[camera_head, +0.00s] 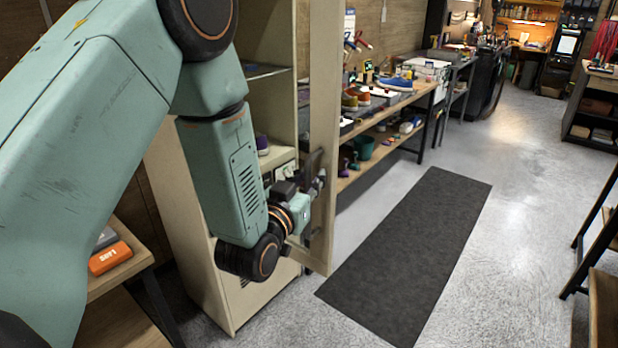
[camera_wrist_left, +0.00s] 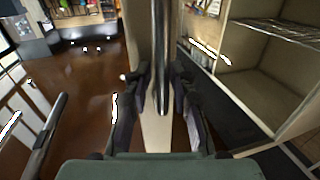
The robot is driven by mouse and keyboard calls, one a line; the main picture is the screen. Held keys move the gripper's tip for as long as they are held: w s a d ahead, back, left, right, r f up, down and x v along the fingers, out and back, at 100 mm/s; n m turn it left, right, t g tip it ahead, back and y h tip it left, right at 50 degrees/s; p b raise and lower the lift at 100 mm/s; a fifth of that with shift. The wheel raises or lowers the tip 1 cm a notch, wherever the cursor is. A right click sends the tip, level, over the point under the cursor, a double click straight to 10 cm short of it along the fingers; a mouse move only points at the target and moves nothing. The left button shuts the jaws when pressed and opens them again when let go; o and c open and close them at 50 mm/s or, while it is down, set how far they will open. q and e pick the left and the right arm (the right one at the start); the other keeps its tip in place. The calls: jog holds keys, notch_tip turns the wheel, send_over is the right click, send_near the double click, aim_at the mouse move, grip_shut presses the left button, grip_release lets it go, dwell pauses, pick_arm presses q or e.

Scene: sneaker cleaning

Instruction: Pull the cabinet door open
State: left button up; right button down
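The tall cream cabinet (camera_head: 187,215) stands left of centre in the head view, with its inside and shelves showing. Its door (camera_head: 325,110) stands open, swung out towards me and seen nearly edge-on. My left gripper (camera_head: 314,178) is at the lower part of the door, partly hidden by its own wrist. The open cabinet (camera_wrist_left: 255,92) shows at the right there. My right gripper is not in view.
An orange box (camera_head: 110,258) lies on a low wooden shelf at the left. A workbench (camera_head: 408,97) with shoes runs behind the door. A dark mat (camera_head: 410,250) lies on the open floor. A black rack (camera_head: 597,240) stands at the right edge.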

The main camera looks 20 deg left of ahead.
pick_arm(q)
jog(key=shift+o, duration=0.6)
jog(key=shift+s, duration=0.1)
jog(key=shift+a, duration=0.1)
jog(key=shift+f, duration=0.1)
jog(key=s, duration=0.6)
jog(key=shift+s, duration=0.55)
jog(key=shift+s, duration=0.15)
